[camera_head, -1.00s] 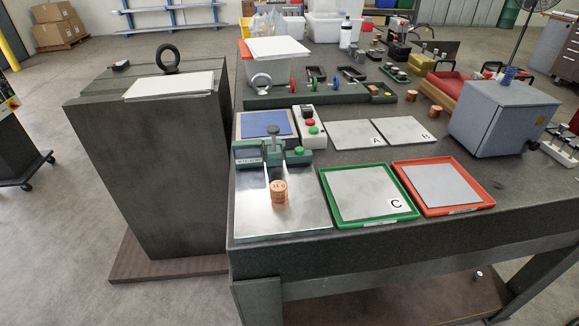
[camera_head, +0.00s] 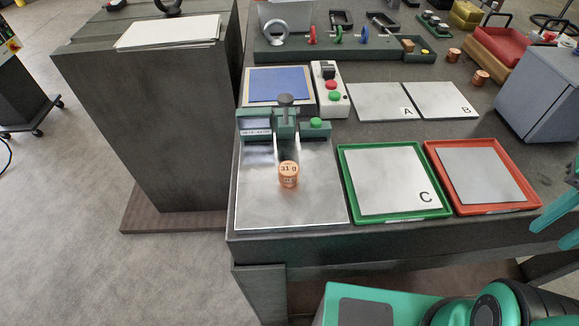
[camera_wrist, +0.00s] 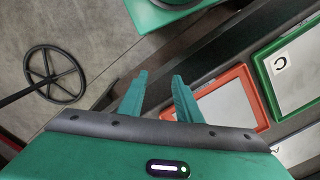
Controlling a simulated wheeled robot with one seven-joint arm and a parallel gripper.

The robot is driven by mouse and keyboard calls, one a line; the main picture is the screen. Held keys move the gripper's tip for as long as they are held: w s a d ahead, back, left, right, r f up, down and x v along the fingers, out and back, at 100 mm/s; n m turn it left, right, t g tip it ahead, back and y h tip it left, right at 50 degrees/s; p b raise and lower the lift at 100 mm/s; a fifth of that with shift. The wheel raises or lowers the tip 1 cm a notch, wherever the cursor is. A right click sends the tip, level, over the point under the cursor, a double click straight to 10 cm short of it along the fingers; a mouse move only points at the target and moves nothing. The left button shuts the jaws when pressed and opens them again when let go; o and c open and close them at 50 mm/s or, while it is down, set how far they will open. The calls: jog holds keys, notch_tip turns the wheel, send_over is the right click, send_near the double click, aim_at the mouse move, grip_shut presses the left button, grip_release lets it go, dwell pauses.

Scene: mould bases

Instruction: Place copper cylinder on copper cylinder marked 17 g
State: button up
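A copper cylinder (camera_head: 288,175) stands upright on the steel plate of the green-fitted device; its top marking looks like "31 g". Two more copper cylinders, one (camera_head: 454,55) farther back and one (camera_head: 481,77) nearer, stand on the table at the back right; their markings are not readable. Another small copper piece (camera_head: 407,46) sits at the end of the dark green rack. My gripper (camera_wrist: 160,78) is open and empty in the wrist view, its two teal fingers apart. In the head view, part of it shows at the right edge, beside the red tray, away from the cylinders.
A green tray (camera_head: 345,190) marked C and a red tray (camera_head: 520,201) lie right of the device. Grey plates A (camera_head: 378,103) and B (camera_head: 445,98) lie behind. A button box (camera_head: 330,106) stands behind the device. A grey-blue box (camera_head: 545,95) stands at the right.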

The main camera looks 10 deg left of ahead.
jog(key=o, duration=0.5)
jog(key=shift+s+r, duration=0.2)
jog(key=shift+s, duration=0.1)
jog(key=shift+c, duration=0.2)
jog(key=w+a+r+n, duration=0.1)
jog(key=w+a, duration=0.1)
jog(key=w+a+r+n, duration=0.1)
jog(key=w+a+n, duration=0.1)
jog(key=w, duration=0.1)
jog(key=w+a+r+n, duration=0.1)
jog(key=w+a, duration=0.1)
jog(key=shift+w+a+r+n, duration=0.25)
jog(key=shift+r+n, duration=0.05)
jog(key=w+a+r+n, duration=0.2)
jog(key=w+a+n, duration=0.1)
jog(key=a, duration=0.3)
jog(key=w+a+r+n, duration=0.1)
jog(key=w+a+n, duration=0.2)
jog(key=a, duration=0.4)
notch_tip(320, 180, up, 4)
jog(key=n, duration=1)
send_over(289, 167)
jog(key=shift+f, duration=5.2)
